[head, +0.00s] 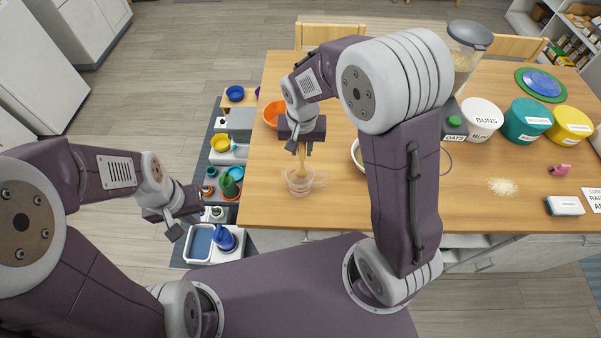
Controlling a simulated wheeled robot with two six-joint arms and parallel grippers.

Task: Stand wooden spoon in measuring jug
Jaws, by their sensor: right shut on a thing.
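The wooden spoon (301,163) hangs roughly upright from my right gripper (302,147), which is shut on its upper part. The clear measuring jug (300,186) stands upright on the wooden table near its left front corner, directly below that gripper. The spoon's lower end overlaps the jug's opening. I cannot tell whether it touches the bottom. My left gripper (184,226) is away from the table, left of its edge and above the low shelf items. It appears empty, and its finger gap is unclear.
An orange bowl (273,113) sits behind the jug. A white bowl (356,153) is partly hidden by my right arm. Lidded tubs (480,121) and a food dispenser (466,50) stand to the right. Spilled grains (503,187) lie near the right front. The table's left edge is close to the jug.

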